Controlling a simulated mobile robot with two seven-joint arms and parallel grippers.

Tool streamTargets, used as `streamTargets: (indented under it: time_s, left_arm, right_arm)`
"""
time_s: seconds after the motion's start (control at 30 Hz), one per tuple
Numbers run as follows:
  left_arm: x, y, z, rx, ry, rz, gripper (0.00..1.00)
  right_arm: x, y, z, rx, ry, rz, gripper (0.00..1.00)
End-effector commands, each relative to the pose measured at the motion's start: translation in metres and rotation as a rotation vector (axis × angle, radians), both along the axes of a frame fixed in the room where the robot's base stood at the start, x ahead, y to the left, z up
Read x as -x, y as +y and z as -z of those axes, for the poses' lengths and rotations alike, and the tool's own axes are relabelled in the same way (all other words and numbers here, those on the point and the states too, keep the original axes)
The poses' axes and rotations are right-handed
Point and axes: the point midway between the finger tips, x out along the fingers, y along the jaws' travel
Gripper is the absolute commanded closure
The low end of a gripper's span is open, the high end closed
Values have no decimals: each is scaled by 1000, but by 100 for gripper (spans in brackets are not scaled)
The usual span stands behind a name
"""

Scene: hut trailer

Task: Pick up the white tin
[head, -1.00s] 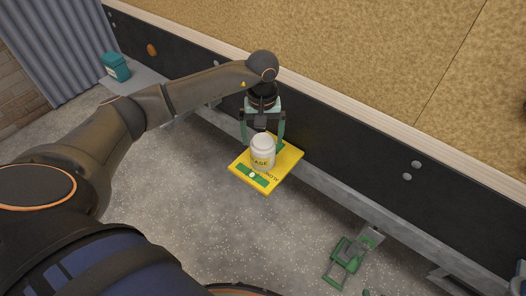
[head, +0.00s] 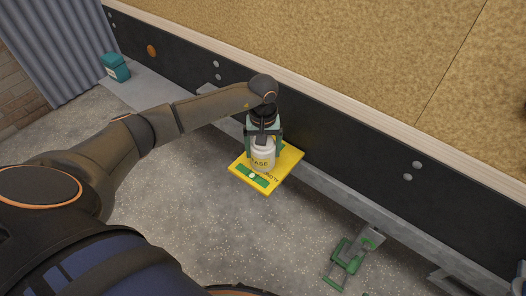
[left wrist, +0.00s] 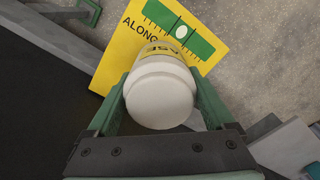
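The white tin (head: 262,157), with lettering on its side ending in "ASE", stands upright on a yellow board (head: 288,163). In the left wrist view the tin's pale round lid (left wrist: 160,100) is between the fingers, with the yellow board (left wrist: 115,70) beyond it. My left gripper (head: 264,152) reaches down over the tin from above, one green finger on each side. Both fingers of the left gripper (left wrist: 161,90) appear to touch the tin's sides, so it looks shut on it. The tin shows no clear gap from the board. My right gripper is not in view.
The board has a green marked strip (head: 251,176) and lies by a dark wall panel (head: 340,165). A green and grey device (head: 348,258) lies at lower right. A teal container (head: 115,67) stands far left. The speckled surface in front of the board is clear.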

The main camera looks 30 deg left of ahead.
Motion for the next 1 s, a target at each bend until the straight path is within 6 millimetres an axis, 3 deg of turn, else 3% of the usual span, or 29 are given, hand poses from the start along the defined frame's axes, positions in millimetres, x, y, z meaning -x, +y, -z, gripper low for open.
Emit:
streamTargets:
  time_s: [0.07, 0.67, 1.0]
  left_arm:
    - [0, 0, 0, 0, 0, 0, 33]
    - [0, 0, -1, -1, -1, -1, 100]
    - [-1, 1, -6, 0, -4, -1, 100]
  right_arm:
    - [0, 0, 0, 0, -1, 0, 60]
    - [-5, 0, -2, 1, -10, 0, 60]
    - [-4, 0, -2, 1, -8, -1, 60]
